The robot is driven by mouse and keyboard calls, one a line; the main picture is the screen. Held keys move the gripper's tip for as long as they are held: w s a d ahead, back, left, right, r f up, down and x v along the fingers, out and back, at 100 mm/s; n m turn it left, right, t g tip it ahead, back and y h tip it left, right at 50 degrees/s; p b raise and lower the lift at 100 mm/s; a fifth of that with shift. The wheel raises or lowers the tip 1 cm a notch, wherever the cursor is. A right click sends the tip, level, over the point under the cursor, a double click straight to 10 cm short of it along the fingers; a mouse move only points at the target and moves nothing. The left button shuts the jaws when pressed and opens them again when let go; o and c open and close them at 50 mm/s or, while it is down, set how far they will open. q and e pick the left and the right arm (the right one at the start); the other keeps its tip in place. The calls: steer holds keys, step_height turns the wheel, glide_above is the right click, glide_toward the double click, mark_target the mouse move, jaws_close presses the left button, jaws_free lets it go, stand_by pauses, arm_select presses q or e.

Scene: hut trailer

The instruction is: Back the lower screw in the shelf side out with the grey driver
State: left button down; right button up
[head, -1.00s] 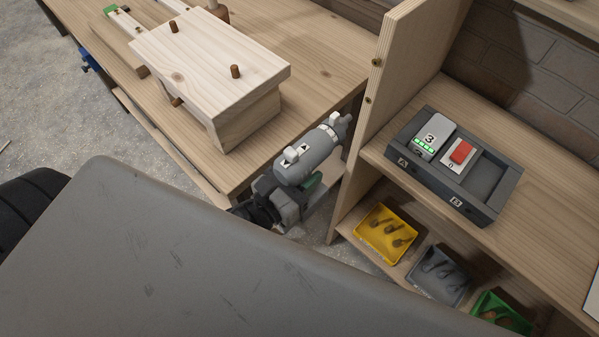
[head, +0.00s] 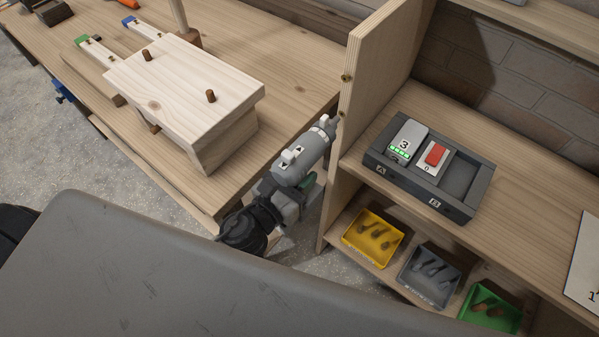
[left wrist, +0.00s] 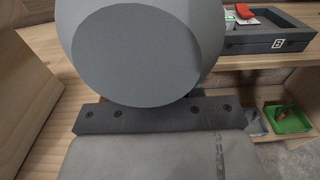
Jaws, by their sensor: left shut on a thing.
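The grey driver (head: 292,168) points up and right toward the shelf side (head: 378,75). Its nose (head: 331,124) is right by the lower screw (head: 341,113); I cannot tell whether they touch. The upper screw (head: 347,77) shows on the same panel edge. My left gripper (head: 284,204) is shut on the driver, low between workbench and shelf. In the left wrist view the driver's round rear end (left wrist: 140,55) fills the upper middle and hides its nose and both screws. My right gripper is not in view.
The workbench (head: 300,75) with a clamped pale wooden block (head: 185,85) lies left of the driver. On the shelf, a dark tray (head: 455,210) holds a battery marked 3 (head: 408,138) and a red-topped one (head: 435,157). Yellow (head: 373,238), grey (head: 429,276) and green (head: 490,308) bins sit below.

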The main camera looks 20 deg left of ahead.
arm_select(q)
steer(key=shift+w+d+r, duration=0.1)
steer(key=shift+w+r, duration=0.05)
steer(key=shift+w, duration=0.2)
steer(key=shift+w+d, duration=0.1)
steer(key=shift+w, duration=0.25)
stand_by(0.5)
steer(key=shift+s+a+r, duration=0.2)
steer(key=shift+s, duration=0.25)
stand_by(1.0)
steer(key=shift+s+f, duration=0.15)
steer(key=shift+s, duration=0.15)
stand_by(0.7)
steer(key=shift+w, duration=0.2)
